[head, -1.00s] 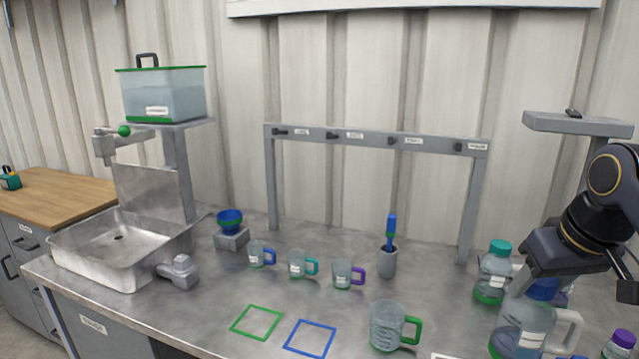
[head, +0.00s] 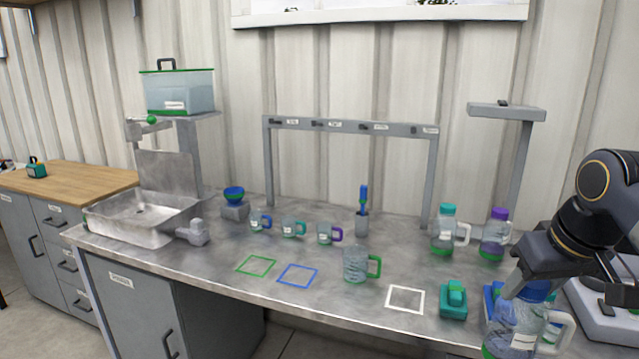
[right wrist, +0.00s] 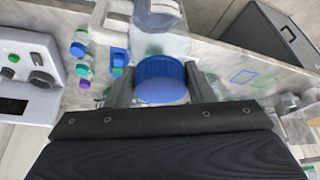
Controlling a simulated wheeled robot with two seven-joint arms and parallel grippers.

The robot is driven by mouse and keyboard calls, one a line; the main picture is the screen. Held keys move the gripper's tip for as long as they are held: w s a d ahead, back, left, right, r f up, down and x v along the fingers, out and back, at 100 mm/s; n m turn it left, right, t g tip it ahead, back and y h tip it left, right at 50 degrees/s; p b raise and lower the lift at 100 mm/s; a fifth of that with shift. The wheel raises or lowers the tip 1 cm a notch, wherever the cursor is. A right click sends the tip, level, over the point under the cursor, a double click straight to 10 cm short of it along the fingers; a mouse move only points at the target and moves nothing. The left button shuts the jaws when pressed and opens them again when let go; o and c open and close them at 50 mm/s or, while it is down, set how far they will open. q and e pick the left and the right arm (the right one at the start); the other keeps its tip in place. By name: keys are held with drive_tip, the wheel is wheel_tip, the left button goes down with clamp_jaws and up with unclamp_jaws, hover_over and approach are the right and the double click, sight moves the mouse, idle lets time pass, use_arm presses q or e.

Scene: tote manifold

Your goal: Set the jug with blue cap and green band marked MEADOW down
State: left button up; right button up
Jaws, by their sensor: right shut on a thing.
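My right gripper (head: 533,289) is shut on the blue cap (right wrist: 160,80) of a clear jug (head: 514,326) at the lower right of the head view. The jug has a white handle on its right, a white label too small to read, and a green band at its base, cut by the frame edge. It looks upright. I cannot tell whether its base is on the counter or above it. In the right wrist view the jug body (right wrist: 163,44) shows beyond the cap, between the two fingers. My left gripper is not in view.
A teal-capped jug (head: 444,236) and a purple-capped jug (head: 492,240) stand behind. A teal object (head: 454,302) sits left of the held jug. Green (head: 241,270), blue (head: 284,281) and white (head: 390,298) square outlines look empty. A green-handled mug (head: 356,265) stands near the white one.

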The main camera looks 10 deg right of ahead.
drive_tip(key=w+f, duration=0.1)
drive_tip(key=w+a+f, duration=0.1)
drive_tip(key=shift+a+f, duration=0.15)
drive_tip(key=shift+f, duration=0.15)
drive_tip(key=shift+n, duration=0.6)
drive_tip(key=w+a+f, duration=0.4)
drive_tip(key=a+f, duration=0.1)
drive_tip(key=f, duration=0.5)
drive_tip(key=w+a+f, duration=0.3)
drive_tip(key=a+f, duration=0.3)
drive_tip(key=f, duration=0.4)
drive_tip(key=w+a+f, duration=0.4)
drive_tip(key=a+f, duration=0.1)
drive_tip(key=f, duration=0.6)
drive_tip(key=shift+w+a, duration=0.25)
drive_tip(key=shift+w, duration=0.05)
wheel_tip(320, 180, up, 5)
drive_tip(key=p, duration=0.5)
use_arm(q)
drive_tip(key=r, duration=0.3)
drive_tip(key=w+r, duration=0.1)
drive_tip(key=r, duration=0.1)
use_arm(e)
drive_tip(key=s+f, duration=0.4)
drive_tip(key=f, duration=0.1)
drive_tip(key=shift+s, duration=0.1)
drive_tip(key=shift+d, duration=0.1)
